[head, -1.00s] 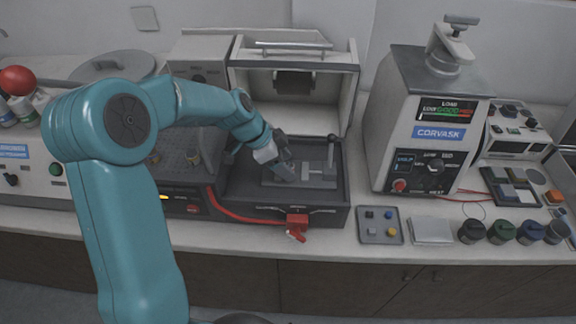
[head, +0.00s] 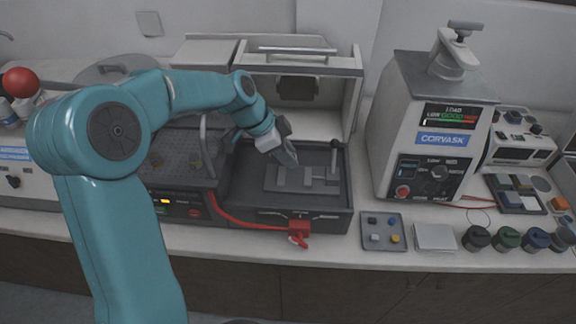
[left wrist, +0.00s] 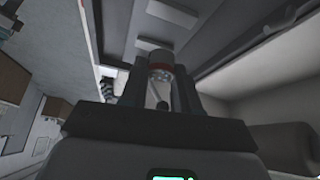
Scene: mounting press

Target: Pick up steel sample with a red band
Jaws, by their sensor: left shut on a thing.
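The steel sample with a red band (left wrist: 160,72) shows in the left wrist view as a short pale grey cylinder between the two dark fingers. My left gripper (left wrist: 161,88) is shut on it. In the head view my left gripper (head: 290,158) is over the dark bed of the open-fronted machine, just above the grey clamp plates (head: 300,180). The sample cannot be made out in the head view. My right gripper is in neither view.
The machine's open hood (head: 298,52) stands behind the gripper. An upright lever with a dark knob (head: 335,146) is close on the right. The CORVASK press (head: 432,130) stands further right. A small tray (head: 383,246) and several dark jars are along the front.

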